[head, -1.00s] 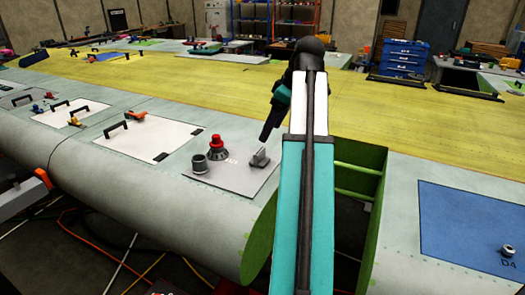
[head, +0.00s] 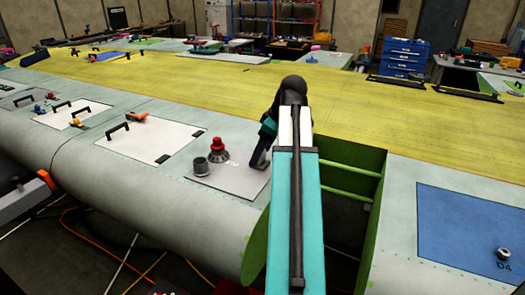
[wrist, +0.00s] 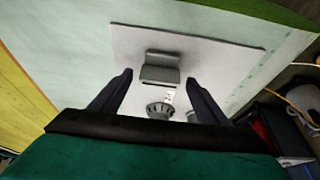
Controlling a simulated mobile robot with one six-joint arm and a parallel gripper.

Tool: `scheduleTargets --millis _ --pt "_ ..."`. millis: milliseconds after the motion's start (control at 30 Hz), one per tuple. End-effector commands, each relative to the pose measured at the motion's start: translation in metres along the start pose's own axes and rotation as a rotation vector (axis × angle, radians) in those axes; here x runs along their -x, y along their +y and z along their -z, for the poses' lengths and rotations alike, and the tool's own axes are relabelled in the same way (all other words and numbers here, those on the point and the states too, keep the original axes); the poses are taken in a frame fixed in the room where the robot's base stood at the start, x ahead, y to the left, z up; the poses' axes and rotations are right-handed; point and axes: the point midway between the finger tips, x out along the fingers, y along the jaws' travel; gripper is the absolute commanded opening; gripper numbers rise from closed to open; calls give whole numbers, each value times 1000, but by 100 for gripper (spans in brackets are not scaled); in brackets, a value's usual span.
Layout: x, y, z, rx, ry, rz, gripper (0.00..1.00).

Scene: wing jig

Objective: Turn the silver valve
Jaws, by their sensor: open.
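A silver-grey block-shaped valve handle (wrist: 161,68) stands on a flat grey plate (wrist: 215,52) in the wrist view. My gripper (wrist: 159,78) is open, with one dark finger to each side of the handle in the picture. I cannot tell how far above it the fingertips are, and no contact shows. In the head view, my gripper (head: 257,166) reaches down over the right side of the plate (head: 228,184) and hides the handle.
An open green-walled bay (head: 350,165) lies to the right. A small silver fitting (head: 503,254) sits on a blue panel (head: 465,215) at far right.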

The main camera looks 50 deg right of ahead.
Motion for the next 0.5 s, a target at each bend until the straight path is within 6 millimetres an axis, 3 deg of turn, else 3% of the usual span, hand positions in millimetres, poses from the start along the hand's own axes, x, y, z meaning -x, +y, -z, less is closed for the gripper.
scheduleTargets --millis 333,500 --pt "-2 0 0 -1 0 0 67" --pt "-1 0 0 -1 0 -1 38"
